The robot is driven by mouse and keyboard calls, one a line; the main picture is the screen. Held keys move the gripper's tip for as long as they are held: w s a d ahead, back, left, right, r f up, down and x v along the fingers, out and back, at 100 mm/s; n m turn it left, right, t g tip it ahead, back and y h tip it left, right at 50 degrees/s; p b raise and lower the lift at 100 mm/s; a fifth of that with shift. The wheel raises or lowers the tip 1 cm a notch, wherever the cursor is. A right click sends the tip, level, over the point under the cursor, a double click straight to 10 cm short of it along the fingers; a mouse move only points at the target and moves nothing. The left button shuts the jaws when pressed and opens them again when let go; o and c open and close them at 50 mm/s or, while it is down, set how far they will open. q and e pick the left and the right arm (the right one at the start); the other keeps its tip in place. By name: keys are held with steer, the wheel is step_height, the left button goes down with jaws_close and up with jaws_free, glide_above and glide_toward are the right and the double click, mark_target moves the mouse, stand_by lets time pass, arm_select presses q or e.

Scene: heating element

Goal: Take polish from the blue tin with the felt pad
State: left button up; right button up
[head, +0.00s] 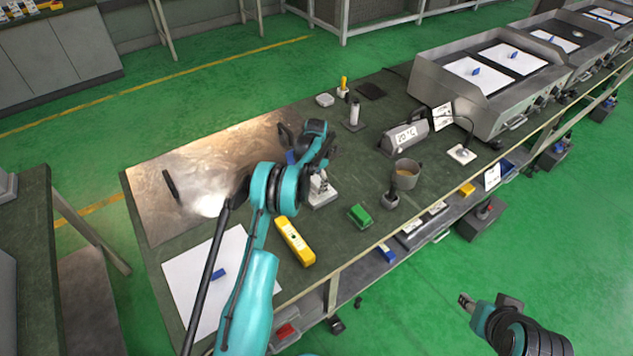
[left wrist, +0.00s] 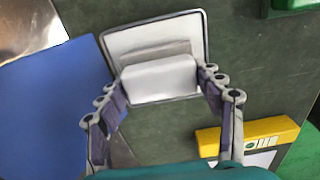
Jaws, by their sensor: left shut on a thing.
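My left gripper (head: 321,180) points down over the bench. In the left wrist view its fingers (left wrist: 160,88) are closed on the sides of a white block (left wrist: 160,80), which looks like the felt pad. The block is over a shallow square metal-rimmed tray (left wrist: 115,45); I cannot tell if they touch. This tray also shows in the head view (head: 324,200). A flat blue surface (left wrist: 50,100), perhaps the blue tin, lies left of the fingers. In the head view a bit of blue (head: 291,157) shows behind my left arm. My right gripper (head: 467,301) is over the floor, away from the bench; its jaws are too small to judge.
A yellow box (head: 295,242) and a green block (head: 360,216) lie near the bench's front edge. A grey pot (head: 406,176) and a dark weight-like box (head: 404,138) stand to the right. A metal plate (head: 205,160) and white sheet (head: 187,272) lie left.

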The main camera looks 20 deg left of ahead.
mark_target(317, 181)
arm_select(q)
steer(key=shift+f+b, duration=0.5)
stand_by(1.8)
steer(key=shift+r+p, duration=1.75)
steer(key=shift+r, duration=1.8)
steer(key=s+d+r+m, duration=0.3)
steer(key=s+d+m, duration=0.5)
steer(key=s+m, duration=0.5)
steer(key=s+d+r+m, duration=0.4)
steer(key=s+d+m, duration=0.5)
steer(key=s+m, duration=0.4)
steer(key=m, duration=0.4)
steer(key=shift+d, duration=0.25)
